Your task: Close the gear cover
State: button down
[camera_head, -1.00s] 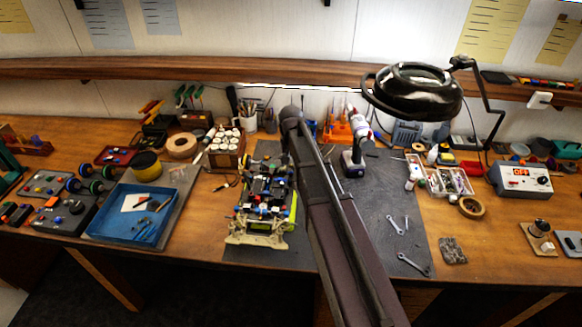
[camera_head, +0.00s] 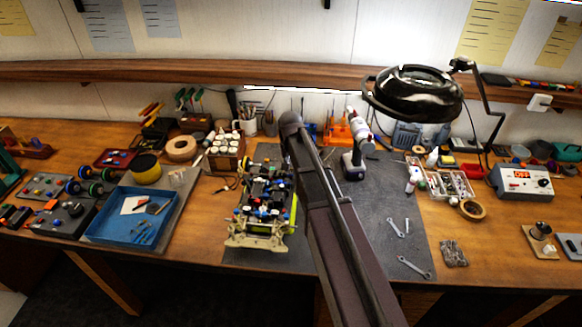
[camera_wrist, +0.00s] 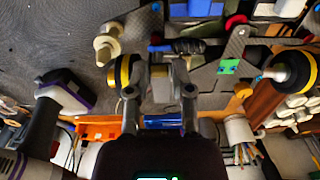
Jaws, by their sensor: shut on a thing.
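The RC car (camera_head: 262,205) sits on the dark mat left of my arm in the head view, its far right part partly covered by the arm. In the wrist view, my gripper (camera_wrist: 160,92) reaches in over the car's chassis (camera_wrist: 212,72). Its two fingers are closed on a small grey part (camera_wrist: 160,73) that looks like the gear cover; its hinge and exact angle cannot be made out. A yellow-ringed wheel part (camera_wrist: 125,76) is close beside the left finger.
A cordless drill (camera_head: 354,150) stands right of my arm; it also shows in the wrist view (camera_wrist: 62,92). Wrenches (camera_head: 413,266) lie on the mat's right side. A blue tray (camera_head: 100,236) is at left, and a magnifier lamp (camera_head: 412,95) overhangs the back right.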

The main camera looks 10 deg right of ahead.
aim_at(291, 168)
jog(key=shift+f, duration=0.1)
jog(key=c, duration=0.5)
grip_release()
jog(key=shift+w+r+g+p, duration=0.2)
jog(key=shift+r+g+p, duration=0.1)
jog(key=shift+r+p, duration=0.1)
notch_tip(291, 168, up, 2)
jog(key=shift+s+r+p, duration=0.1)
jog(key=shift+s+p, duration=0.05)
jog(key=shift+p, duration=0.95)
notch_tip(291, 168, up, 11)
jog(key=p, duration=1.1)
jog(key=shift+r, duration=0.15)
